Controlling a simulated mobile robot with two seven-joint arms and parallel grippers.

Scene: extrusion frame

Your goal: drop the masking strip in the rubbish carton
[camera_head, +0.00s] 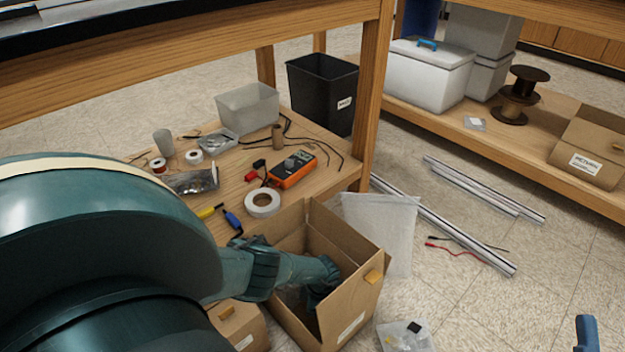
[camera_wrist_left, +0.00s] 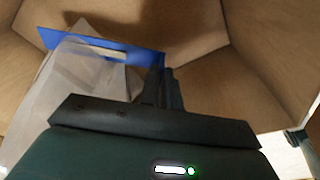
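The rubbish carton (camera_head: 352,290) is an open brown cardboard box at the lower middle of the head view. My left arm reaches into it, and my left gripper (camera_head: 322,285) is down inside its opening. In the left wrist view, brown carton walls (camera_wrist_left: 215,75) surround my left gripper (camera_wrist_left: 165,72). Its fingers are close together, with the end of a blue masking strip (camera_wrist_left: 75,40) at their tips. The strip stretches left from the fingertips. Crumpled clear plastic (camera_wrist_left: 70,85) lies beside and below it. My right gripper is not in view.
A clear bag (camera_head: 385,225) stands right of the carton.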

